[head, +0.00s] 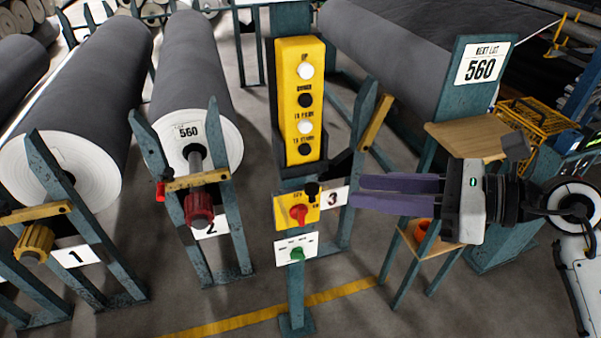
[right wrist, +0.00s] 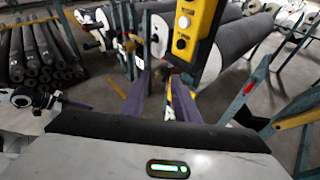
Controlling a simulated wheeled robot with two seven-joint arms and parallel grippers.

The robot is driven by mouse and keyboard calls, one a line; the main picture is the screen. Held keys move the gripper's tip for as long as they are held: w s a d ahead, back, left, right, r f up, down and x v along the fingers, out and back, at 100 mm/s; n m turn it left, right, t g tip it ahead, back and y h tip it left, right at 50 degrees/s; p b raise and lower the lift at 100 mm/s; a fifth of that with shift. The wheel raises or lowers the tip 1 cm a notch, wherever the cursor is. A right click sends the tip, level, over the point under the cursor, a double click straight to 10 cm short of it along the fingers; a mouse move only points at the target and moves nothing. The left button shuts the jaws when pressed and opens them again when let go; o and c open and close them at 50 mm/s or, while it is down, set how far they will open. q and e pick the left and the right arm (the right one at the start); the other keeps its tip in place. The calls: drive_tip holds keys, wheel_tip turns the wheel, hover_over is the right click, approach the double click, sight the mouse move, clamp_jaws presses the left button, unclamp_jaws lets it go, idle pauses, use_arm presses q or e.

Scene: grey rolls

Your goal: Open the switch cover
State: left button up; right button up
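A yellow switch plate (head: 281,214) with a red rotary switch (head: 299,213) is mounted on the teal post in the middle of the head view. A small dark part sits at its upper right; I cannot tell a separate cover from the plate. A white plate (head: 283,251) with a green knob (head: 297,254) is below it. My right gripper (head: 355,192) is to the right of the yellow plate, apart from it, with its purple fingers pointing left. The fingers are apart and empty, also in the right wrist view (right wrist: 160,80). A purple finger, apparently my left gripper's (right wrist: 75,104), shows small at the left there.
A tall yellow button box (head: 305,150) is above the switch plate. Large grey rolls (head: 190,70) on teal stands fill the left and back. A wooden shelf (head: 468,138) and a yellow wire basket (head: 540,118) are at the right. Floor is clear in front.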

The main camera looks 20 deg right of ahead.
sight(318, 188)
drive_tip(key=shift+n+h, duration=0.3)
drive_tip(key=shift+h, duration=0.2)
drive_tip(key=x, duration=0.3)
drive_tip(key=p+x, duration=0.1)
drive_tip(key=x, duration=0.6)
drive_tip(key=shift+w+d+f+p, duration=0.3)
drive_tip(key=shift+d+p, duration=0.05)
drive_tip(key=shift+c, duration=0.3)
clamp_jaws()
